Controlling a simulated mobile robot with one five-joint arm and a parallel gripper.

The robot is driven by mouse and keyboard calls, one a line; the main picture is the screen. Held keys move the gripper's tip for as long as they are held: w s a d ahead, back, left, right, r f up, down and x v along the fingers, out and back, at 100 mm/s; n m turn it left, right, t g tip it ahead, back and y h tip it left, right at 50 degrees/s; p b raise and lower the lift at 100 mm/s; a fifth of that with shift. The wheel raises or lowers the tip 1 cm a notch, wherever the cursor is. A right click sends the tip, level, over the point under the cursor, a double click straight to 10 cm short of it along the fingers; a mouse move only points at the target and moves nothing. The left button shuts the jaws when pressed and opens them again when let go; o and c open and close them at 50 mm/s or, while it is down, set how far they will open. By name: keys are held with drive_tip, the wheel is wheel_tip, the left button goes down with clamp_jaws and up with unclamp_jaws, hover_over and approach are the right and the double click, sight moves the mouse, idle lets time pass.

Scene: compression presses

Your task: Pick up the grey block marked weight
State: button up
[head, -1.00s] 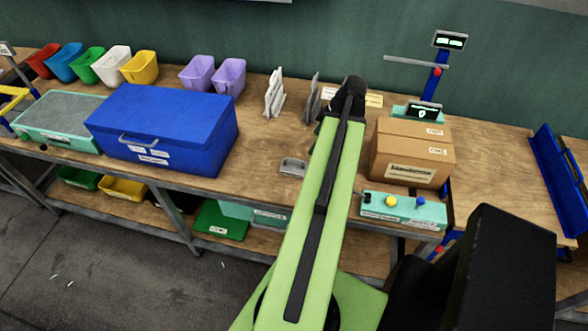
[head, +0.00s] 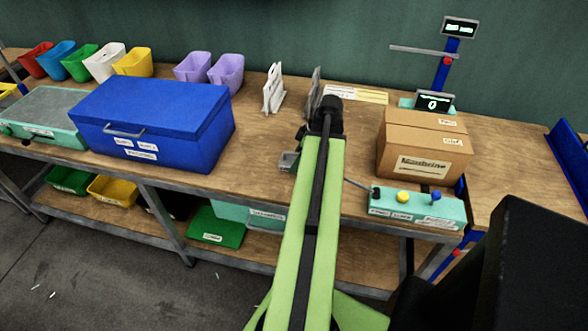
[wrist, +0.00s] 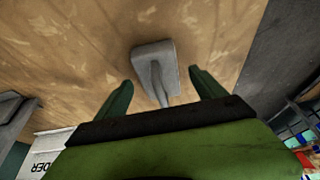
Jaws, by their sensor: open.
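A small grey block (head: 288,161) lies on the wooden bench near its front edge, left of my arm in the head view. My arm covers its right side there. In the wrist view the grey block (wrist: 155,58) is a rounded piece with a ridge or hollow along its middle, and I cannot read any mark on it. My gripper (wrist: 160,82) is open and empty, its two green fingers spread. The block shows mostly ahead of the fingertips, its near end between them in the picture. In the head view my arm hides most of the gripper.
A blue toolbox (head: 152,120) stands left of the block. White upright plates (head: 273,90) stand behind it. A cardboard box (head: 420,150) and a teal button panel (head: 416,206) are to the right. Bare bench lies between toolbox and block.

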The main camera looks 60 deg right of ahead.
drive_tip(key=shift+b+x, duration=0.45)
drive_tip(key=shift+x, duration=0.7)
drive_tip(key=shift+s+r, duration=0.1)
drive_tip(key=shift+s, duration=0.05)
clamp_jaws()
